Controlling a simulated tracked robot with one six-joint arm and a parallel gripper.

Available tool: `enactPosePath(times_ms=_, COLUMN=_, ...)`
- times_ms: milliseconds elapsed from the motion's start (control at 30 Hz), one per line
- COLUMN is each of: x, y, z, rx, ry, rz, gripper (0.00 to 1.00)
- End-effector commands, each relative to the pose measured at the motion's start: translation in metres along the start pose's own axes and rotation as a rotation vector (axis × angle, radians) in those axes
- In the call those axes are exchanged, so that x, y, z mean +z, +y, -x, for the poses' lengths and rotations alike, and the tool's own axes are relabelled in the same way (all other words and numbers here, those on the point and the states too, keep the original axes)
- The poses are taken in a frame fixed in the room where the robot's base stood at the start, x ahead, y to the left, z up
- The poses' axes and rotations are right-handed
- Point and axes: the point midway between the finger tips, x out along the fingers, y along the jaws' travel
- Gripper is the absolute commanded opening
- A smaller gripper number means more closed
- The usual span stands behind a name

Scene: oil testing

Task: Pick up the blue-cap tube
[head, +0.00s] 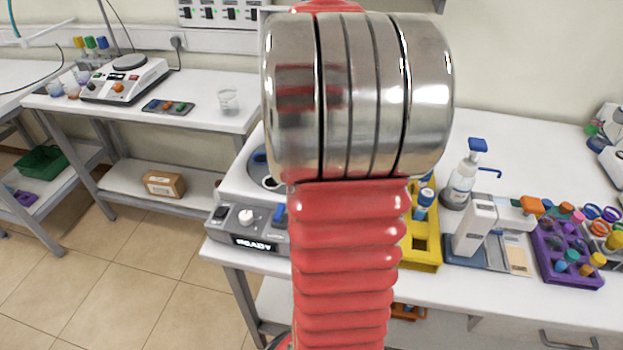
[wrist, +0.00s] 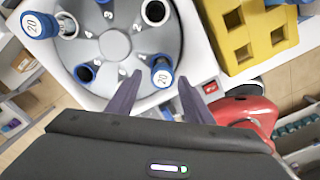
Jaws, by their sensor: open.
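In the wrist view, a blue-cap tube (wrist: 162,76) with "20" on its top sits in a slot of the grey centrifuge rotor (wrist: 115,45). My gripper (wrist: 160,83) is open, and its fingertips lie to the left and right of this tube in the picture. I cannot tell whether they touch it. Another blue-cap tube (wrist: 38,25), also marked "20", sits at the rotor's upper left. In the head view my arm hides my gripper and much of the centrifuge (head: 240,185). A blue-topped tube (head: 425,197) stands in the yellow rack (head: 424,258).
The yellow rack (wrist: 255,35) also shows right of the centrifuge in the wrist view. Right of the rack are a pump bottle (head: 461,185), a grey-white device (head: 475,228) and a purple rack (head: 570,270) of tubes. A side table (head: 210,100) stands at the left.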

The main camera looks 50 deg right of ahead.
Motion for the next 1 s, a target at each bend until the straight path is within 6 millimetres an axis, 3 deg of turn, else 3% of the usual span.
enactPosePath(times_ms=267, x=0.000, y=0.000, z=-0.003, rx=0.000, ry=0.000, rz=0.000, gripper=0.47)
enactPosePath(times_ms=700, x=-0.003, y=-0.004, z=-0.050, rx=-0.001, ry=0.000, rz=0.001, gripper=0.47)
enactPosePath(times_ms=1000, x=-0.003, y=-0.004, z=-0.052, rx=0.000, ry=0.000, rz=0.001, gripper=0.47)
